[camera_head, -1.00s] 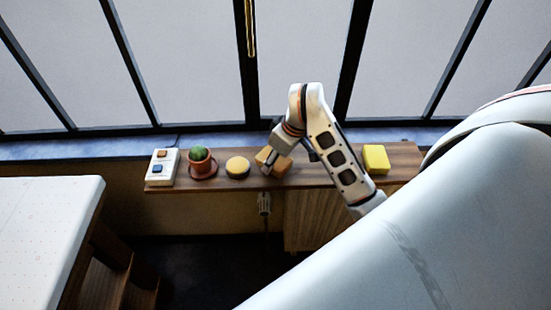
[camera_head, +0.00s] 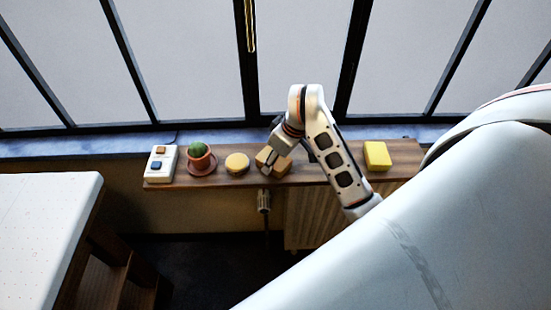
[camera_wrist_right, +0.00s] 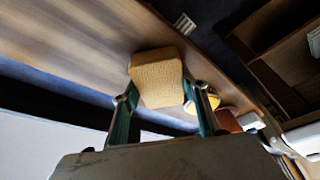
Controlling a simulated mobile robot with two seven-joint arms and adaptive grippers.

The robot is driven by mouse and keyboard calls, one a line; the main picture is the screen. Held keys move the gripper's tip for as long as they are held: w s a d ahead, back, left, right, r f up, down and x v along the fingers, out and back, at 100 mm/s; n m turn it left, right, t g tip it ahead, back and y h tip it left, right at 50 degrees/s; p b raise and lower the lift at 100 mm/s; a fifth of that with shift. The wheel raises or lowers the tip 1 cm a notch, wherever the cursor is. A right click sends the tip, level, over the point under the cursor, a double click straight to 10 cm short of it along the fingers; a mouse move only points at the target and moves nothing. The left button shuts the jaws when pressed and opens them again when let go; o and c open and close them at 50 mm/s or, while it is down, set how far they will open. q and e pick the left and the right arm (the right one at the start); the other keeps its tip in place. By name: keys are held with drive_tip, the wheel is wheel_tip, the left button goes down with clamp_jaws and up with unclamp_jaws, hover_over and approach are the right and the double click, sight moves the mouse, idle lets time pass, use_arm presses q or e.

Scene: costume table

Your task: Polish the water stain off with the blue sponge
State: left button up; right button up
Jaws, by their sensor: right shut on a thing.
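A tan-orange block (camera_head: 283,167), sponge-like with a rough face, is between the fingers of my right gripper (camera_head: 268,163), low at the wooden shelf (camera_head: 330,172). In the right wrist view, the two fingers (camera_wrist_right: 161,104) are on either side of the block (camera_wrist_right: 157,76), and the gripper is shut on it. I cannot tell whether the block touches the shelf. I see no blue sponge and cannot make out a water stain; the wood around the gripper is partly hidden by my arm. My left gripper is not in view.
Left of the gripper stand a round yellow thing (camera_head: 237,163), a potted cactus (camera_head: 199,157) and a white box with an orange and a blue piece (camera_head: 161,163). A yellow block (camera_head: 377,156) lies right of my arm. Windows rise behind; a white table (camera_head: 45,235) is at left.

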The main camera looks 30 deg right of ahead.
sight(288, 159)
drive_tip(key=shift+f, duration=0.15)
drive_tip(key=shift+s+d, duration=0.25)
drive_tip(key=shift+d, duration=0.25)
drive_tip(key=shift+s+d+r+p, duration=0.2)
drive_tip(key=shift+s+d+p, duration=0.45)
drive_tip(key=shift+d, duration=0.4)
drive_tip(key=shift+s+d+f, duration=0.1)
drive_tip(key=shift+s+d, duration=0.5)
drive_tip(key=shift+d, duration=0.25)
drive_tip(key=shift+s+d+f, duration=0.1)
drive_tip(key=shift+s+d, duration=0.2)
drive_tip(key=shift+d, duration=0.2)
drive_tip(key=shift+s+d, duration=0.3)
drive_tip(key=shift+d, duration=0.2)
